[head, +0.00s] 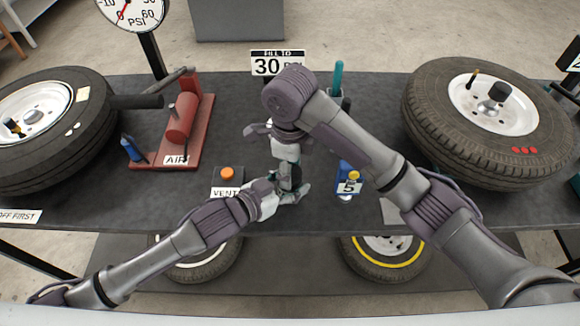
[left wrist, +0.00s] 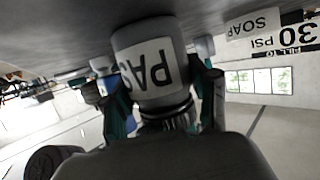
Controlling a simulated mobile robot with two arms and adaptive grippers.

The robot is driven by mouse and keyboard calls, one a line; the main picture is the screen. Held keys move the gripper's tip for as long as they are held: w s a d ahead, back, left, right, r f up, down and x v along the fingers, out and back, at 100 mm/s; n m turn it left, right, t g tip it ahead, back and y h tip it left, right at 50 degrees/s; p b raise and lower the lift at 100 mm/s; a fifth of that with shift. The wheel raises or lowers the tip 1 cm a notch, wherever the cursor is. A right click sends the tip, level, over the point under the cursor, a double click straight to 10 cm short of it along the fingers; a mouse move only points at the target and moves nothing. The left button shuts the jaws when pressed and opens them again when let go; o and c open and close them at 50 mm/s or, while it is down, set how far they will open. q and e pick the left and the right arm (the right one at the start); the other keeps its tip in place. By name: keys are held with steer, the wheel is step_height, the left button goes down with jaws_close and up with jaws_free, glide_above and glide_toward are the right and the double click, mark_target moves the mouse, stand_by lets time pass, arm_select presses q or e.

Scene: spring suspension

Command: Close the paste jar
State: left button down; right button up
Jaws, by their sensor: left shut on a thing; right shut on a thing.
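The paste jar (left wrist: 148,42) fills the upper middle of the left wrist view, a grey cylinder with a white label reading "PAS". That view is upside down. My left gripper (left wrist: 165,95) is shut on the jar, with a teal-backed finger on either side. In the head view my left gripper (head: 291,191) is at the bench's front middle. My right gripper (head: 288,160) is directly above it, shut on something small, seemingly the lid. The arms and hands hide the jar's top and lid, so I cannot tell how the lid sits.
A red air pump (head: 181,117) and a vent box with an orange button (head: 227,173) are to the left. A blue bottle tagged 5 (head: 346,179) stands close on the right. Large tyres (head: 55,152) (head: 437,128) lie at both ends of the dark bench (head: 380,100).

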arm_select(q)
steer(key=shift+f, duration=0.1)
arm_select(e)
steer(key=o, duration=0.7)
steer(key=shift+c, duration=0.5)
